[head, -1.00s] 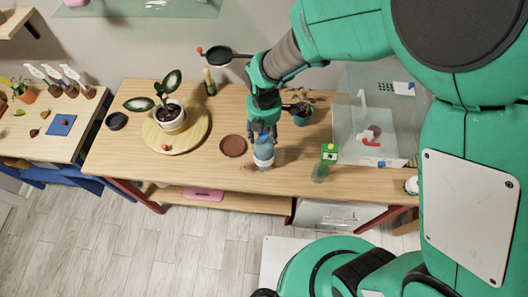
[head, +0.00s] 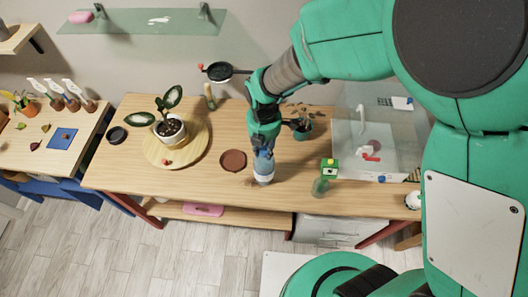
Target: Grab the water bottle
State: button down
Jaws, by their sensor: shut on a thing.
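The water bottle (head: 264,176) is blue and white and stands at the middle of the wooden table, near its front edge. My gripper (head: 263,150) comes down on it from above and is shut on its upper part. The fingers and the top of the bottle overlap, so the cap is hidden. I cannot tell whether the bottle's base touches the table.
A brown saucer (head: 233,161) lies just left of the bottle. A potted plant stands on a round wooden board (head: 190,151) further left.

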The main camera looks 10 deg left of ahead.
jog(key=shift+w+r, duration=0.1)
jog(key=shift+r, duration=1.5)
jog(key=s+d, duration=0.3)
jog(key=s, duration=0.4)
jog(key=s+d+r, duration=0.1)
jog(key=s+d, duration=0.3)
jog(key=s, duration=0.3)
jog(key=shift+d+r, duration=0.2)
jog(key=shift+d, duration=0.1)
